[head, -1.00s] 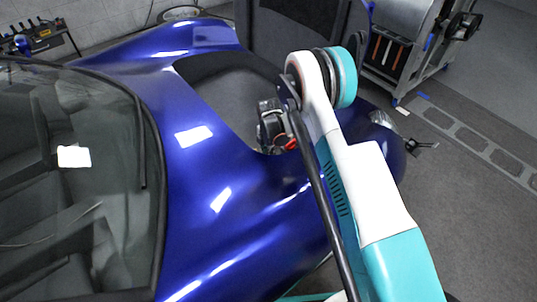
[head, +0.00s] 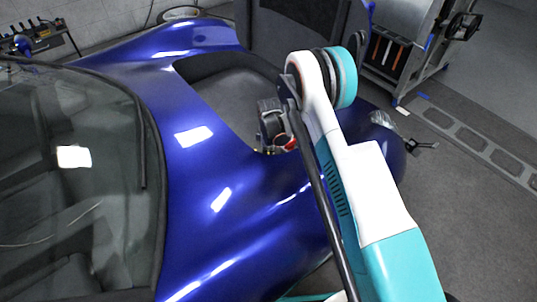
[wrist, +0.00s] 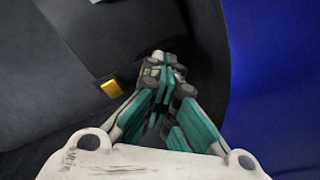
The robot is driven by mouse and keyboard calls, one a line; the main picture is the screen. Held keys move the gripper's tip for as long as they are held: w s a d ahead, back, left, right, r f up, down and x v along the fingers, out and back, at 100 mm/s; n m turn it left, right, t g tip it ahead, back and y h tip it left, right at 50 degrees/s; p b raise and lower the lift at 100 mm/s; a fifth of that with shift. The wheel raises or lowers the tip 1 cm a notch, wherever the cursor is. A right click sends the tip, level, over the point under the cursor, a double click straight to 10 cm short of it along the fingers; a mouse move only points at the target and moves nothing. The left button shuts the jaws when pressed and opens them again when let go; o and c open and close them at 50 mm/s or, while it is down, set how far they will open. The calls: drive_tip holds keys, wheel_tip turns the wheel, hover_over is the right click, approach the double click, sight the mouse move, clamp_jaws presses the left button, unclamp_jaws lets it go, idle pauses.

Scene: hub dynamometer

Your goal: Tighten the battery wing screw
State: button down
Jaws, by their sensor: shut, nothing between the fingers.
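My gripper (wrist: 163,62) shows in the wrist view with its teal fingers together at the tips. A small metallic-looking piece shows right at the fingertips, but I cannot tell whether it is the wing screw or part of the fingers. The battery wing screw cannot be made out for certain in either view. A small yellow block (wrist: 112,88) sits on the dark surface left of the fingers, apart from them. In the head view my wrist is over the near edge of the open front bay, and the fingertips are mostly hidden there.
The blue car body (head: 235,190) surrounds the grey bay (head: 232,98), and its blue panel lies close on the right in the wrist view. A dark raised panel (head: 290,35) stands behind the bay. A metal cart (head: 405,45) is at the back right.

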drive_tip(key=m, duration=1.3)
drive_tip(key=shift+a+m, duration=0.1)
drive_tip(key=shift+m, duration=0.3)
drive_tip(key=m, duration=1.3)
drive_tip(key=shift+m, duration=0.4)
